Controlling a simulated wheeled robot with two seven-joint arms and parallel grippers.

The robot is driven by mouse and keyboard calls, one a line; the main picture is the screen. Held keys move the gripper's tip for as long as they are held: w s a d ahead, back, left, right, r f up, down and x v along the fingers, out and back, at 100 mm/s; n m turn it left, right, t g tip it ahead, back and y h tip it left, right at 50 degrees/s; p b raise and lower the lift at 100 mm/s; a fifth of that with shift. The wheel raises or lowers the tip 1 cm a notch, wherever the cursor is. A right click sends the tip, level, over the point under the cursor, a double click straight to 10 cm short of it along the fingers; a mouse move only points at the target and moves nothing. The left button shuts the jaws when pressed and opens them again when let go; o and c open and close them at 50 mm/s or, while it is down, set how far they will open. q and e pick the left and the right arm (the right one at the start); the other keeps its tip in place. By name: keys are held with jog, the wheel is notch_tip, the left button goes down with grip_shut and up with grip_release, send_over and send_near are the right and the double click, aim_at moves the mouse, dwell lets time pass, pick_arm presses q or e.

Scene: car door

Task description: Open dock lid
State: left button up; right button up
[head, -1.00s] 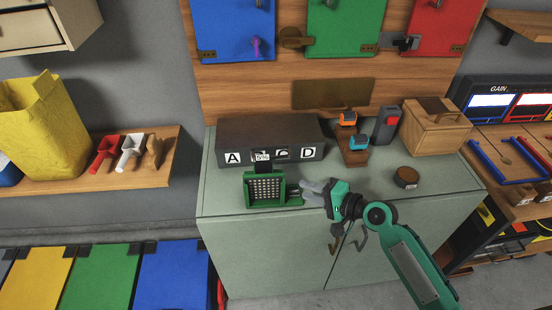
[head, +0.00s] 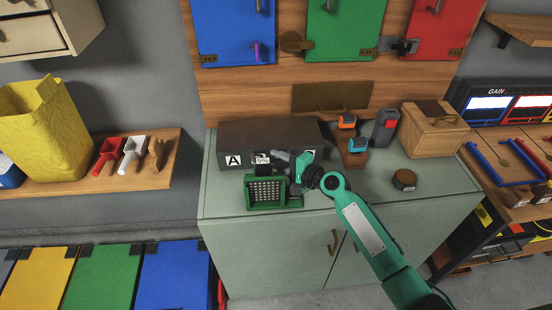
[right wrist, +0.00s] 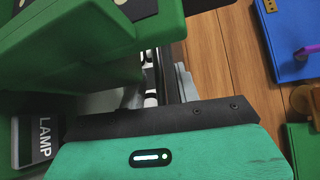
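A dark box (head: 240,135) with white letter plates stands at the back of the grey-green cabinet top; its "A" plate shows. A green frame with a pale grid (head: 266,191) stands in front of it. No part is clearly marked as a dock lid. My right gripper (head: 284,160) is at the front of the dark box, just right of and above the green frame, covering the right-hand letters. In the right wrist view, a large green part (right wrist: 70,50) covers much of the grey fingers (right wrist: 150,100); their opening and any contact are unclear. My left gripper is out of view.
Orange and blue-topped items (head: 352,140), a dark grey-and-red item (head: 385,126), a wooden box (head: 435,128) and a round brown piece (head: 404,179) stand right of my gripper. The cabinet top's front right (head: 440,190) is clear. A wooden panel rises behind.

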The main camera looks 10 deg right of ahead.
jog(key=shift+w+a+f, duration=0.1)
jog(key=shift+w+a, duration=0.3)
jog(key=shift+a, duration=0.05)
grip_shut()
